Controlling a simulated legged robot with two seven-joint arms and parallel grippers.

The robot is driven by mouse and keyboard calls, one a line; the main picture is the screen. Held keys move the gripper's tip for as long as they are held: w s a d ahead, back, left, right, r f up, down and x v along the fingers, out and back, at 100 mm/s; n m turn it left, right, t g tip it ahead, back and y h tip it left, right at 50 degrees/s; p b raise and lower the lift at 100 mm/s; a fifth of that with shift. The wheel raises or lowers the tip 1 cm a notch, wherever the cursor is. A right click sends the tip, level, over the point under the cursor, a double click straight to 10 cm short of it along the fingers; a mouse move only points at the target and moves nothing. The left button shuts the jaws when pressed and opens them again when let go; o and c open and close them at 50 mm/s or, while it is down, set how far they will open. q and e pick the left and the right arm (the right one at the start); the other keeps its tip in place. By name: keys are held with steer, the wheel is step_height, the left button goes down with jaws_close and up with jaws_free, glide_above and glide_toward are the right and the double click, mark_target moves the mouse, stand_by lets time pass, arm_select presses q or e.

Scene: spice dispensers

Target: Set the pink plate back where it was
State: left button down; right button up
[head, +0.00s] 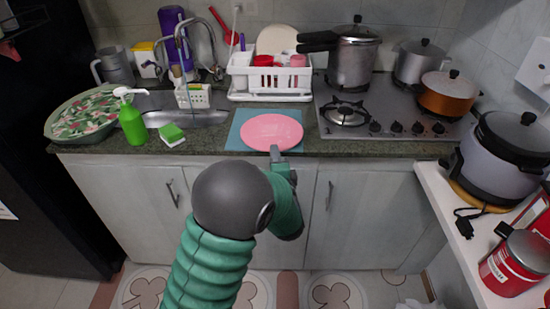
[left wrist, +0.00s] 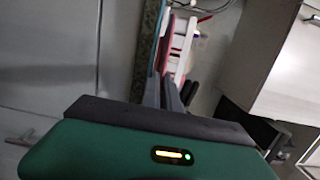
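The pink plate (head: 271,132) lies flat, or nearly so, over a blue mat (head: 236,139) at the counter's front edge. My left gripper (head: 276,152) is at the plate's near rim, with a grey finger tip overlapping that rim. In the left wrist view the fingers (left wrist: 166,95) point at the edge-on pink plate (left wrist: 167,42), whose rim reaches in by the fingers. I cannot tell whether they pinch it or stand apart from it. My right gripper is out of view.
A white dish rack (head: 270,96) stands behind the plate. The stove (head: 390,115) is to its right. A green sponge (head: 172,134), a green soap bottle (head: 132,122) and the sink (head: 190,118) are to its left. Counter between sponge and mat is clear.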

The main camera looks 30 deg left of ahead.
arm_select(q)
steer(key=shift+w+a+f, duration=0.1)
steer(key=shift+a+f, duration=0.1)
steer(key=shift+a, duration=0.1)
steer(key=c, duration=1.9)
jaws_free()
steer(key=o, duration=0.3)
steer(key=shift+d+r, duration=0.1)
steer(key=shift+d, duration=0.05)
steer(key=shift+d, duration=0.1)
